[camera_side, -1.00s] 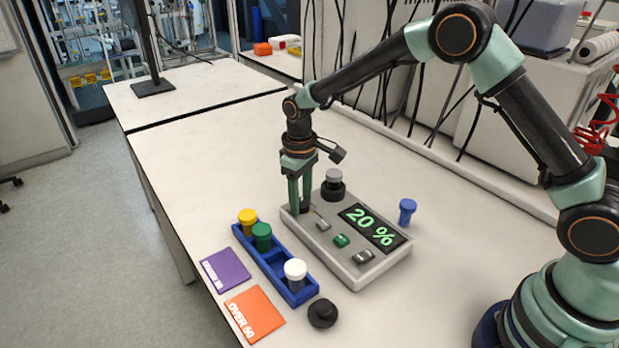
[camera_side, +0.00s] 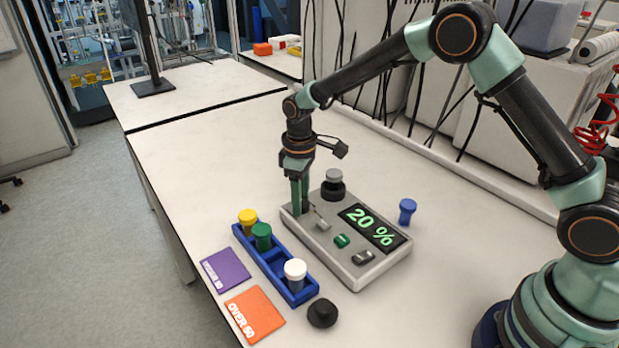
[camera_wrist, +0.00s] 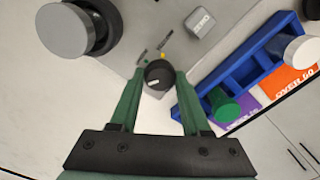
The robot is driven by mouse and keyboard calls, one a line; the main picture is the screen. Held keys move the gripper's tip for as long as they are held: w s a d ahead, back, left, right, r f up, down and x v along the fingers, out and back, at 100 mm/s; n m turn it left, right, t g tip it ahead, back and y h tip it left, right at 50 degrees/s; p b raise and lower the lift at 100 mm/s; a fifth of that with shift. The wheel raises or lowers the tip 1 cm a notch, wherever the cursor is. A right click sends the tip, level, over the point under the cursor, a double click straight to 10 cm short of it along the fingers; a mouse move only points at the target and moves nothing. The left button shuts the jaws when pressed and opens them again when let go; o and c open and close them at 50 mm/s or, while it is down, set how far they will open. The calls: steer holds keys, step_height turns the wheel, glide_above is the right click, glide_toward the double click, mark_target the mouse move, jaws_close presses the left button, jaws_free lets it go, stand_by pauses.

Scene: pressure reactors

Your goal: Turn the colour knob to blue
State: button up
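The colour knob (camera_wrist: 158,74) is a small black dial with a white mark, at one corner of the grey reactor base (camera_side: 373,278). My gripper (camera_side: 300,212) points straight down over that corner in the side view. In the wrist view its green fingers (camera_wrist: 160,78) stand on either side of the knob and appear closed on it. A green dot and a yellow dot show on the panel beside the knob. No blue dot shows; part of the panel around the knob is hidden by the fingers. In the side view the fingers mostly hide the knob.
The base carries a grey-capped black post (camera_side: 333,184), a display reading 20 % (camera_side: 371,227) and buttons. A blue rack (camera_side: 274,262) with yellow, green and white-capped vials stands in front. A blue vial (camera_side: 407,211), a black cap (camera_side: 322,313) and purple and orange cards lie around.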

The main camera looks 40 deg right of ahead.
steer(key=o, duration=0.4)
steer(key=shift+r, duration=0.1)
steer(key=shift+r, duration=6)
steer(key=s+d+r+m+t, duration=0.35)
steer(key=s+d+r, duration=0.25)
steer(key=s+r, duration=0.35)
steer(key=s+d+m, duration=0.1)
steer(key=s, duration=0.2)
steer(key=s+d+f+m+t, duration=0.1)
steer(key=s, duration=0.3)
steer(key=s+d+m+t, duration=0.1)
steer(key=s+d, duration=0.1)
steer(key=s, duration=0.1)
steer(key=shift+s+f, duration=0.3)
steer(key=shift+f, duration=0.05)
